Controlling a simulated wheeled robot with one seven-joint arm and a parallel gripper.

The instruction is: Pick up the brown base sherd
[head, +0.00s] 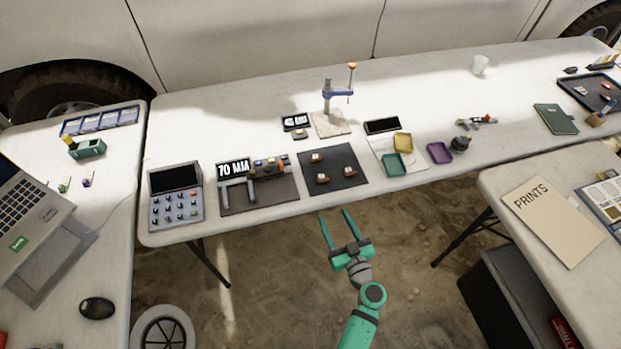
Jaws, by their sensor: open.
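Several small reddish-brown sherds with pale labels lie on a dark mat (346,161) on the long table. One sherd (316,158) is at the mat's upper left, one (322,178) at its lower left, and one (350,171) at its right. I cannot tell from this view which is the base sherd. My green gripper (338,222) is open and empty. In the picture it lies below the mat, in front of the table's near edge, with its fingers pointing toward the table. It touches none of the sherds.
Yellow (403,142), teal (393,166) and purple (439,153) trays are to the right. The table's near edge lies before my gripper.

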